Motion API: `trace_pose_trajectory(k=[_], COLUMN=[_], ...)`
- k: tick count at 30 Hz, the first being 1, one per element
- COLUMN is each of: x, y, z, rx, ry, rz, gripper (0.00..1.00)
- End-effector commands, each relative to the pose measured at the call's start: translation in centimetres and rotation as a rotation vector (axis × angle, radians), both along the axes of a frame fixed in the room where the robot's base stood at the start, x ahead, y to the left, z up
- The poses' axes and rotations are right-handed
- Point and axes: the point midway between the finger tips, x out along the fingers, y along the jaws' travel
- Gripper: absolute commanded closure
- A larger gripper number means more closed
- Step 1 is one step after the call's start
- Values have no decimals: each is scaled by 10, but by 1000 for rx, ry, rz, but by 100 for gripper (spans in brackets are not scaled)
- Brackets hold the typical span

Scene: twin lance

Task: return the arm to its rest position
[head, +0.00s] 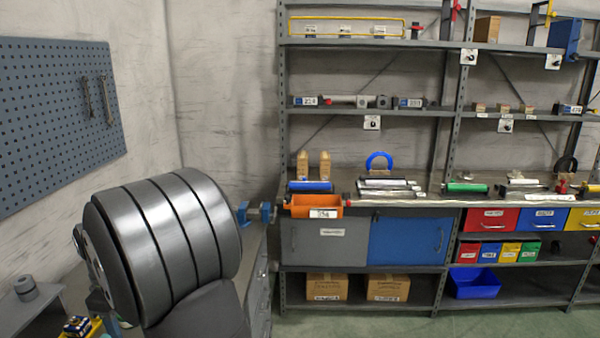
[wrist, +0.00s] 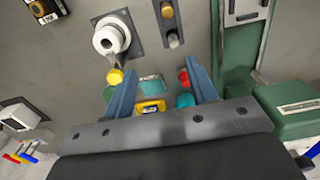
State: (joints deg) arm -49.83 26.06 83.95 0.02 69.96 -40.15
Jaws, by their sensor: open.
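My gripper (wrist: 157,72) shows in the wrist view with its two blue fingers spread apart. No object is clamped between them. Between and beyond the fingers I see a yellow item (wrist: 151,107), a teal item (wrist: 151,84) and a round teal piece (wrist: 185,100), all apart from each other; I cannot tell how far away they are. In the head view a large grey ribbed link of my arm fills the lower left, and my gripper cannot be made out there.
A grey shelf rack (head: 365,43) with bins and tools stands at the back. An orange bin (head: 316,201) sits on its worktop. A pegboard (head: 50,120) hangs at left. In the wrist view a white round fitting (wrist: 108,38) and green equipment (wrist: 290,108) lie near the fingers.

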Motion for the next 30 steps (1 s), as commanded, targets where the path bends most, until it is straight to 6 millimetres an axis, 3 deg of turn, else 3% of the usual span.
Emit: trace_pose_trajectory(k=[18, 30], x=[-72, -91], y=[-78, -99], z=[-11, -17], rx=[0, 0], ry=[0, 0], rz=[0, 0], gripper=[48, 48])
